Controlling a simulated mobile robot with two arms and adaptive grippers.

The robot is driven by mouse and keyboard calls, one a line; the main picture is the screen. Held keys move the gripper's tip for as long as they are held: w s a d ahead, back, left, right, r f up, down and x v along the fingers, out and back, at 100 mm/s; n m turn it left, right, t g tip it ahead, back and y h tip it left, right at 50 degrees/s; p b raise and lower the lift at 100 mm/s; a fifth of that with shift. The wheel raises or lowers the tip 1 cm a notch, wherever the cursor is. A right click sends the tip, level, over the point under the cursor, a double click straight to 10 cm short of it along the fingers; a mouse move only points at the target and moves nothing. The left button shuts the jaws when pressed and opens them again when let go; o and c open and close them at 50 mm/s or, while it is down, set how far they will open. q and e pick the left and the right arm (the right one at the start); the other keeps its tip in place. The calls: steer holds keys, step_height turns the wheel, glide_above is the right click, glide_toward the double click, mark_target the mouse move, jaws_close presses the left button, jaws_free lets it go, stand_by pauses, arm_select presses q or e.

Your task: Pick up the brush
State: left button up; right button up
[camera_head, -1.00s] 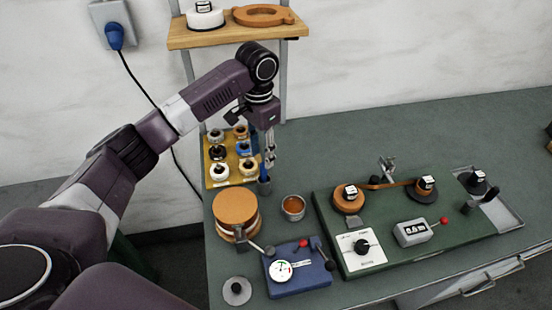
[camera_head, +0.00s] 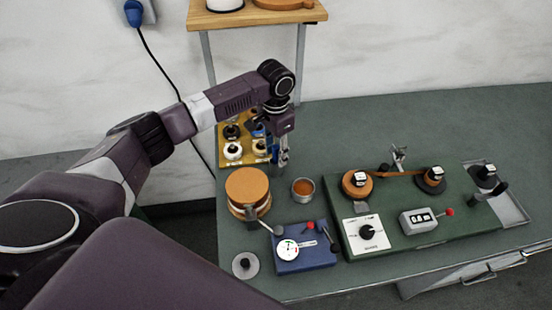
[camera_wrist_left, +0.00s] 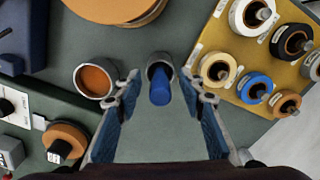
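The brush (camera_wrist_left: 160,92) shows in the left wrist view as a blue handle standing in a small grey round holder (camera_wrist_left: 158,66). Its lower end is hidden inside the holder. My left gripper (camera_wrist_left: 168,98) is open, with one finger on each side of the blue handle and a visible gap on both sides. In the head view my left gripper (camera_head: 281,160) points down at the table beside the yellow rack and largely hides the brush. My right gripper is not in view.
A metal cup with orange contents (camera_head: 303,190) stands close to the right of the gripper. A yellow rack of spools (camera_head: 240,160) is at the left. A stack of orange discs (camera_head: 247,189), a blue device (camera_head: 305,247) and a green machine base (camera_head: 450,228) stand nearby.

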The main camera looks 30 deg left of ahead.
arm_select(q)
jaws_close()
steer(key=shift+r, duration=0.15)
steer(key=shift+r, duration=0.6)
step_height(320, 180, up, 19)
steer(key=b, duration=0.2)
steer(key=shift+f, duration=0.2)
